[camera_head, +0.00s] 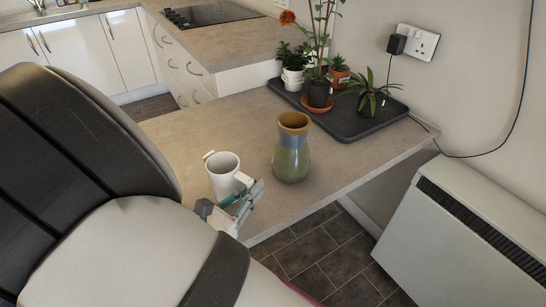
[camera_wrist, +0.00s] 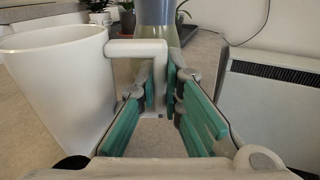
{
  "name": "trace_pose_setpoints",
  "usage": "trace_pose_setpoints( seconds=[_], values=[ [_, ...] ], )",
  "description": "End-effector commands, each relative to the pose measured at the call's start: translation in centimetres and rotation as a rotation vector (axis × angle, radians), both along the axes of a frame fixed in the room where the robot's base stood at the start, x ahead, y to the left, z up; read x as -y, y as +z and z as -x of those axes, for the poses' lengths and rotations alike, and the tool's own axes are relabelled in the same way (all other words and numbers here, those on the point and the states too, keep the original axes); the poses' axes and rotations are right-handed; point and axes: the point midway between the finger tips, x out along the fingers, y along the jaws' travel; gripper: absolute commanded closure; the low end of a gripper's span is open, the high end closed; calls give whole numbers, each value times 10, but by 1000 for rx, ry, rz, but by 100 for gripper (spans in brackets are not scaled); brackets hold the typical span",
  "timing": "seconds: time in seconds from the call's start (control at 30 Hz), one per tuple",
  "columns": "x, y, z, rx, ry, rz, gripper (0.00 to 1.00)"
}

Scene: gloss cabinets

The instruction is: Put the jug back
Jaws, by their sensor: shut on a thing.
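The white jug (camera_head: 223,174) is upright over the near part of the worktop, with its small spout toward the left. It fills the left of the wrist view (camera_wrist: 58,85), where its handle (camera_wrist: 137,48) reaches in between the green finger pads. My gripper (camera_head: 243,197) is shut on this handle from the near right side. I cannot tell whether the jug's base touches the worktop. A green, blue-grey and tan vase (camera_head: 291,149) stands to the right of the jug, apart from it, and shows behind the fingers in the wrist view.
A dark tray (camera_head: 354,126) with several potted plants lies at the back of the worktop (camera_head: 240,118). A hob (camera_head: 212,14) is on the far counter. A white heater (camera_head: 471,236) stands at the right, past the worktop's edge. The worktop behind the jug is clear.

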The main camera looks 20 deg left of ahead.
Motion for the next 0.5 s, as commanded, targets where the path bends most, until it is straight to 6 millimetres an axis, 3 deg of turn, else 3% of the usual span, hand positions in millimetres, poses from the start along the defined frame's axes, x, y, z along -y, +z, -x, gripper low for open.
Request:
trace_pose_setpoints(
  seconds=[0.03, 0.2, 0.5],
  values=[
    [-1, -12, 1, -1, 6, 3, 100],
    [-2, -29, 2, -1, 14, 3, 100],
    [-2, -28, 3, 0, 15, 1, 100]
  ],
)
